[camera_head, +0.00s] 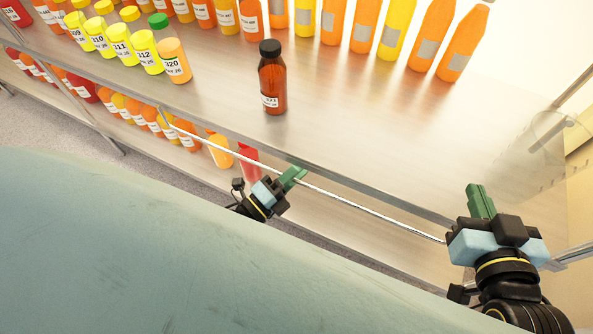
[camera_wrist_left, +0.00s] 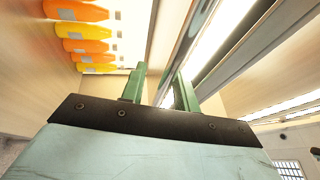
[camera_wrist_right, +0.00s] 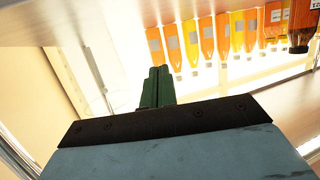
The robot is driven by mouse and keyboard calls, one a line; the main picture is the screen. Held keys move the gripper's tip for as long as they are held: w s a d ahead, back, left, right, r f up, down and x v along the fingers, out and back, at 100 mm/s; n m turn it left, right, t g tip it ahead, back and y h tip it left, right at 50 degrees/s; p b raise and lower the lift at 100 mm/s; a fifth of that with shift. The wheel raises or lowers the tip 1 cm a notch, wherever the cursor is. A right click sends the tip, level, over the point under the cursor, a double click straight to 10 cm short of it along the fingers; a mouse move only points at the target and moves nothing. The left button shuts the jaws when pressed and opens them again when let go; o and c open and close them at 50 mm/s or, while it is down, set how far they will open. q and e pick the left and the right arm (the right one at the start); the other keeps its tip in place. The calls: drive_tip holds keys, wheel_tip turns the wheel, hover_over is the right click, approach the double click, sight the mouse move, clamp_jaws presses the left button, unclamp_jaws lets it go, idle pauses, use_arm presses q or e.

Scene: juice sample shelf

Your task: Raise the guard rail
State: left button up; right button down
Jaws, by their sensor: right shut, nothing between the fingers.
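The guard rail (camera_head: 345,199) is a thin metal rod along the shelf's front, below the edge of the upper board. It slopes down to the right in the head view. My left gripper (camera_head: 294,174) is at the rail's middle, its green fingers at the rod. In the left wrist view its fingers (camera_wrist_left: 160,88) stand apart; whether the rod lies between them is unclear. My right gripper (camera_head: 480,196) is shut and empty, near the rail's right end, fingertips above the shelf's front edge. Its fingers also show pressed together in the right wrist view (camera_wrist_right: 157,78).
A brown bottle with a black cap (camera_head: 272,78) stands alone on the upper shelf board (camera_head: 370,130). Yellow, orange and red bottles stand in rows at the back and left. More bottles (camera_head: 220,150) are on the lower level. The upper board's right part is clear.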

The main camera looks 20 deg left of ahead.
use_arm(q)
clamp_jaws()
idle(0.3)
